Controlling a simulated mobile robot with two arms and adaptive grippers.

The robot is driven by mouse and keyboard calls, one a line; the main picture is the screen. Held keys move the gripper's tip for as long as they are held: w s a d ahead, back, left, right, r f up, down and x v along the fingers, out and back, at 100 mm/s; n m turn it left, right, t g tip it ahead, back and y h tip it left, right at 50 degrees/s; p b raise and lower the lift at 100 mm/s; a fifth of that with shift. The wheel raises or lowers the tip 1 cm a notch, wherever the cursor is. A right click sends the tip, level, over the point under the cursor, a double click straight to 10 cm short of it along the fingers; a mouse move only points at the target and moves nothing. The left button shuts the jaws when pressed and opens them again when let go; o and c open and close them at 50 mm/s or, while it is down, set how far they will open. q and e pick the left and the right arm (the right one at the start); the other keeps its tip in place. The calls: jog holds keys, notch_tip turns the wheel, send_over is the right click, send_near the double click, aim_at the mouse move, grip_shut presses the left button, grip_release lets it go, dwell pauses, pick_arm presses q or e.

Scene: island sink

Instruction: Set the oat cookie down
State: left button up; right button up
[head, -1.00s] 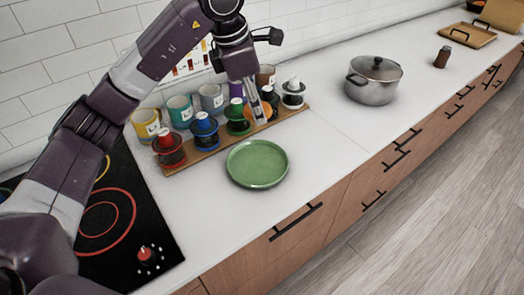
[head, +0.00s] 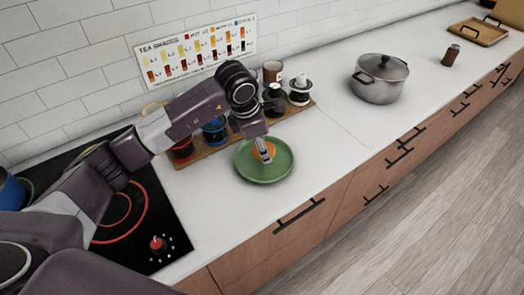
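An orange-brown oat cookie (head: 257,154) is at the middle of the round green plate (head: 280,172) on the white counter. My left gripper (head: 265,158) points down over the plate, its fingers close together on the cookie and partly covering it. Whether the cookie touches the plate is hard to tell. My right gripper is not in view.
Behind the plate a wooden board (head: 203,153) holds several mugs and coloured tea pots, partly hidden by my arm. A black cooktop (head: 160,205) lies left. A lidded steel pot (head: 379,80) stands right, with clear counter between it and the plate.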

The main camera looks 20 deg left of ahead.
pick_arm(q)
notch_tip(320, 180, down, 3)
jog(key=shift+f+p, duration=0.2)
jog(key=shift+p, duration=0.1)
jog(key=o, duration=1.1)
jog(key=shift+r, duration=0.15)
jog(key=b+v, duration=0.3)
jog(key=v, duration=0.9)
jog(key=shift+a, duration=0.1)
